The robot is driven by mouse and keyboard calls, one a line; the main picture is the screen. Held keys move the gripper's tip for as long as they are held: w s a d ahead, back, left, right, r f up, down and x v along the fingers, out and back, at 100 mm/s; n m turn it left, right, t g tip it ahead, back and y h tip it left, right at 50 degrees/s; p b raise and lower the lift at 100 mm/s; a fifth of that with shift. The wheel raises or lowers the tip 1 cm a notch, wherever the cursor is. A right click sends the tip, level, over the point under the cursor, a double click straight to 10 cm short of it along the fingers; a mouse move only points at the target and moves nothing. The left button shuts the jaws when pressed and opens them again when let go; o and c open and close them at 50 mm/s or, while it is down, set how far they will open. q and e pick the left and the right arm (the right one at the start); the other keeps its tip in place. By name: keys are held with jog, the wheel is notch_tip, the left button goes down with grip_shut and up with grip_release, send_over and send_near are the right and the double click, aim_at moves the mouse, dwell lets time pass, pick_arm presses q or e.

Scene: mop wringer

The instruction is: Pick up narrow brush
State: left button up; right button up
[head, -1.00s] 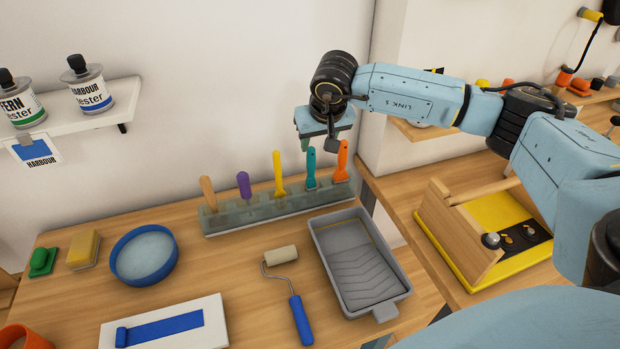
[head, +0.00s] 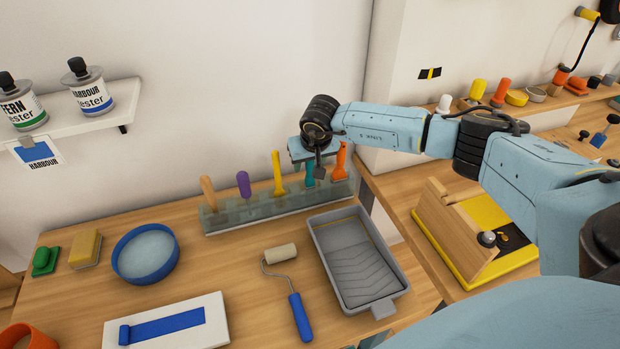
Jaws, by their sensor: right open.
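A translucent green rack (head: 262,211) stands at the back of the wooden table and holds several upright tools by their handles: tan (head: 207,189), purple (head: 243,184), yellow (head: 278,176), teal (head: 309,177) and orange (head: 339,163). Their lower ends are hard to make out, so I cannot tell which is the narrow brush. My right gripper (head: 317,172) is open and points down at the teal handle, covering its upper part. It appears to be around or just in front of that handle; I cannot tell if they touch. My left gripper is out of view.
A grey paint tray (head: 355,262), a roller with a blue handle (head: 299,316), a blue bowl (head: 146,254) and a white card (head: 212,325) lie in front of the rack. A yellow-based wooden box (head: 446,228) stands on the right-hand bench. The wall is close behind the rack.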

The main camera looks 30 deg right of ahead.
jog(key=shift+c, duration=0.3)
grip_shut()
notch_tip(320, 180, up, 10)
jog(key=shift+r+b, duration=0.1)
jog(key=shift+b, duration=0.45)
